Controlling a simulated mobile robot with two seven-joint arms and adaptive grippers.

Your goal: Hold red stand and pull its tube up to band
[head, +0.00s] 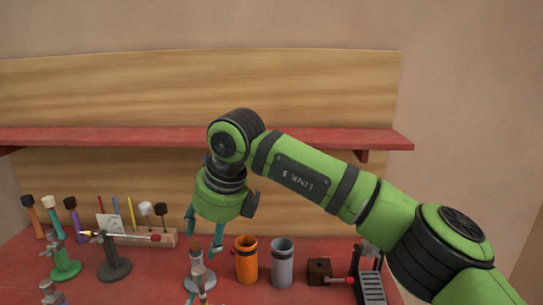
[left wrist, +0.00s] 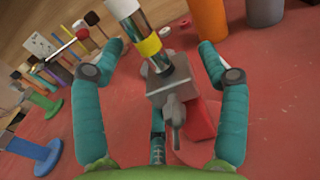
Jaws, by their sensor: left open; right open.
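The red stand (left wrist: 202,120) shows in the left wrist view, with a grey clamp block (left wrist: 168,86) at its top. Its tube (left wrist: 124,8) rises from the block, with a yellow band (left wrist: 149,46) above a dark lower section. My left gripper (left wrist: 160,47) is open, its teal fingers on either side of the block and tube with gaps. Part of the base is hidden behind the block. My right gripper (head: 204,232) is open in the head view, pointing down above a grey-based stand (head: 199,281). The red stand cannot be clearly told in the head view.
An orange cup (head: 246,262) and a grey cup (head: 282,266) stand right of the grey-based stand. A green stand (head: 65,269) and a dark stand (head: 114,269) are at left. A wooden holder with mallets is behind them. A red shelf (head: 95,136) crosses the back.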

